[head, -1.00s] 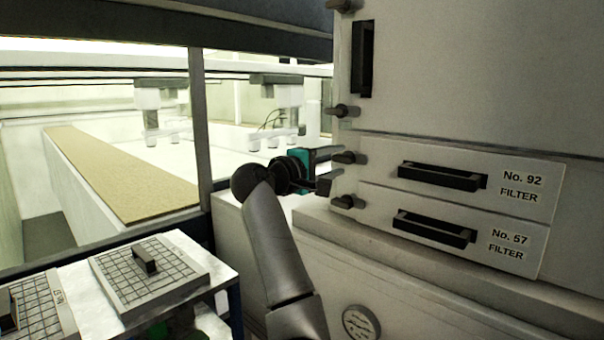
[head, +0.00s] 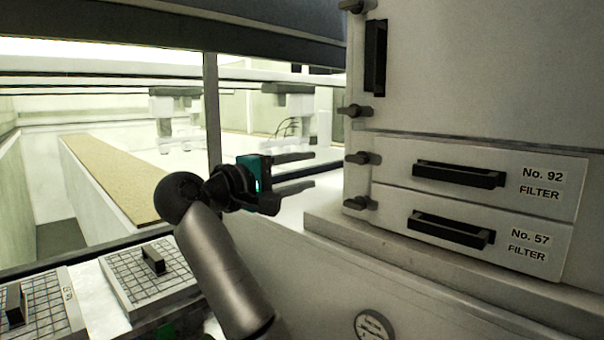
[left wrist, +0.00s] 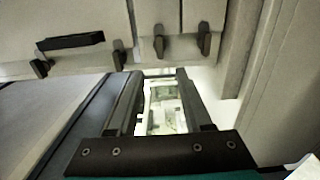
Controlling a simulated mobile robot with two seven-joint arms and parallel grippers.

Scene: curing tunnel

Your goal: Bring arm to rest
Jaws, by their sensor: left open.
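My left gripper (head: 312,171) is open and empty in the middle of the head view. Its two dark fingers point right, toward the grey filter cabinet (head: 470,80), with a visible gap before the cabinet's edge. In the left wrist view the open fingers (left wrist: 160,88) have nothing between them, and the cabinet's knobs and a black handle lie beyond them. My grey left arm comes up from the bottom of the head view. My right gripper is not in view.
Drawers No. 92 (head: 458,175) and No. 57 (head: 450,230) are shut, with black handles. Knobs stick out along the cabinet's left edge. Gridded filter panels (head: 150,277) lie at lower left. A dark frame post (head: 212,120) stands behind the arm.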

